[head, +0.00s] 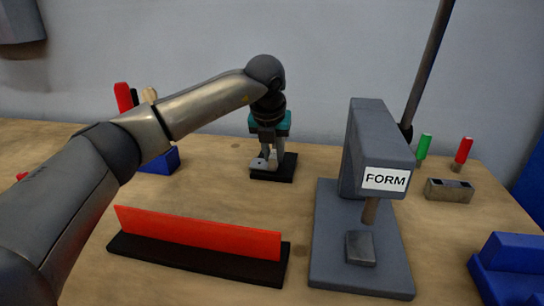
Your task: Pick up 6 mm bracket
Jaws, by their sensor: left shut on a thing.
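My left arm reaches in from the left, and its left gripper (267,158) points down over a small black block (284,170) on the wooden table. The gripper is shut on a small grey piece (258,164), likely the 6 mm bracket, at the block's top. The fingers hide part of it, and I cannot tell whether it touches the block. No thickness marking is readable. My right gripper is not in view.
A grey press labelled FORM (362,135) stands right of the gripper. A red bar on a black base (198,262) lies in front. A blue holder (163,160) is behind my arm. A grey block (450,190) and blue block (508,262) are at right.

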